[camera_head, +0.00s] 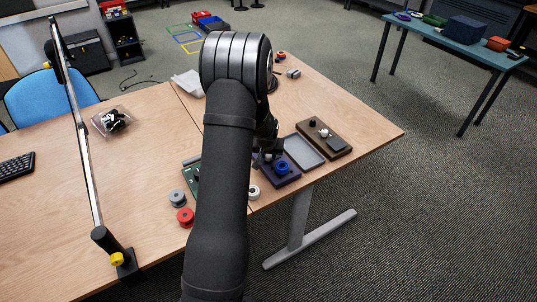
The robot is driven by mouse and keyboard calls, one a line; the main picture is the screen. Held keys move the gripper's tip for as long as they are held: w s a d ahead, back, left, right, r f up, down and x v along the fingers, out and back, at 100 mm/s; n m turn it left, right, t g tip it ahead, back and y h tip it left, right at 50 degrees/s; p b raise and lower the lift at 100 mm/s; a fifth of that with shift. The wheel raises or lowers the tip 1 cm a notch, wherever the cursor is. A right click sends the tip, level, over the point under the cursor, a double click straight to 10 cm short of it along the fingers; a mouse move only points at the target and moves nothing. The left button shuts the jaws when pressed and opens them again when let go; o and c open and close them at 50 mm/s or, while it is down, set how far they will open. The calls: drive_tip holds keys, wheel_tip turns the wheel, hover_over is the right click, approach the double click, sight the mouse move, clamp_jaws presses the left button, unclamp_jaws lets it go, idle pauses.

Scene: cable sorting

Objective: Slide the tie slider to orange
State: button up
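My arm reaches away from me over the wooden table and hides much of its middle. My gripper (268,150) is partly hidden behind the arm, low over the dark blue board (290,180) that bears a blue round piece (283,168). Its fingers are too small and dark to tell open from shut. I cannot pick out the tie slider for certain, nor an orange mark for it. A brown board (340,152) to the right carries a dark knob, a light piece and a grey block; a green board (191,180) shows partly left of the arm.
A grey tray (314,162) lies between the blue and brown boards. Grey (177,197) and red (186,216) spools stand left of the arm. A tall bar (84,150) stands further left. The table's right end (370,125) is clear.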

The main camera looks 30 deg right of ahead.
sight(277, 158)
drive_tip(key=shift+d, duration=2.05)
clamp_jaws()
drive_tip(key=o, duration=1)
unclamp_jaws()
drive_tip(key=v, duration=1.7)
drive_tip(key=shift+s+r, duration=0.15)
drive_tip(key=shift+s, duration=0.05)
drive_tip(key=x, duration=1.7)
drive_tip(key=shift+w, duration=0.15)
